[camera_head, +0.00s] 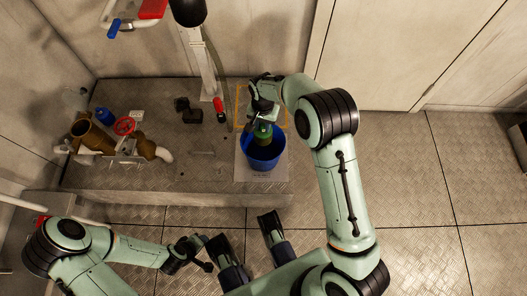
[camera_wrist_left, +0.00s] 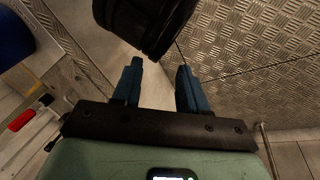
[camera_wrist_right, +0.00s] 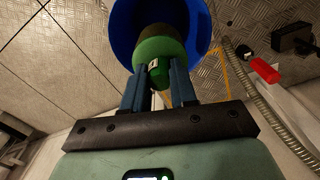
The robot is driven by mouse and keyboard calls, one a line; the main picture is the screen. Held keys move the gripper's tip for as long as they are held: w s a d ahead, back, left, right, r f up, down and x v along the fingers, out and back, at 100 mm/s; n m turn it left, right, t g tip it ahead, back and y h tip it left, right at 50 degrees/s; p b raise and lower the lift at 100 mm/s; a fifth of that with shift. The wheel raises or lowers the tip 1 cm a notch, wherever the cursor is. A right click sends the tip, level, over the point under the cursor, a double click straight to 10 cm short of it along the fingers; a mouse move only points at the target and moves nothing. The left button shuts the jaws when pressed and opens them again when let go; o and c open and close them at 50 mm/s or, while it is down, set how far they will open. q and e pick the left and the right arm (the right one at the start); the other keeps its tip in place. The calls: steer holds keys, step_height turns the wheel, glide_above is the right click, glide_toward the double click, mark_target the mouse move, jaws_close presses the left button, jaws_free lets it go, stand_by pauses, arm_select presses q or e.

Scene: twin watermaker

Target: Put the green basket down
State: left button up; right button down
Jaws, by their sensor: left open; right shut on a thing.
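The green basket (camera_head: 263,131) is a rounded green piece at the mouth of a blue bucket (camera_head: 263,160). In the right wrist view the basket (camera_wrist_right: 158,52) overlaps the bucket's opening, with a darker section beyond it; its lower part is hidden. My right gripper (camera_wrist_right: 160,72) is shut on the basket's narrow green top, above the bucket. I cannot tell whether the basket touches the bucket's bottom. My left gripper (camera_wrist_left: 156,75) is open and empty, low at the front left in the head view, well apart from the bucket.
The bucket stands on a pale plate near the right end of a raised metal platform (camera_head: 200,165). An orange outline (camera_head: 239,95) lies behind it. Brown piping with a red valve wheel (camera_head: 124,126) is at left. A red-handled item (camera_head: 219,107) stands near.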

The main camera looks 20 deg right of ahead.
mark_target(263, 138)
step_height(263, 138, down, 10)
steer(key=shift+r+b, duration=0.1)
steer(key=shift+b, duration=1)
arm_select(q)
step_height(263, 138, down, 6)
steer(key=a+b, duration=0.2)
steer(key=shift+s+a+f, duration=0.2)
steer(key=shift+s+a, duration=0.1)
arm_select(e)
step_height(263, 138, down, 8)
arm_select(q)
steer(key=shift+y, duration=0.3)
arm_select(e)
steer(key=c, duration=0.9)
jaws_free()
arm_select(q)
steer(key=shift+s+f+g, duration=0.15)
steer(key=shift+g, duration=0.15)
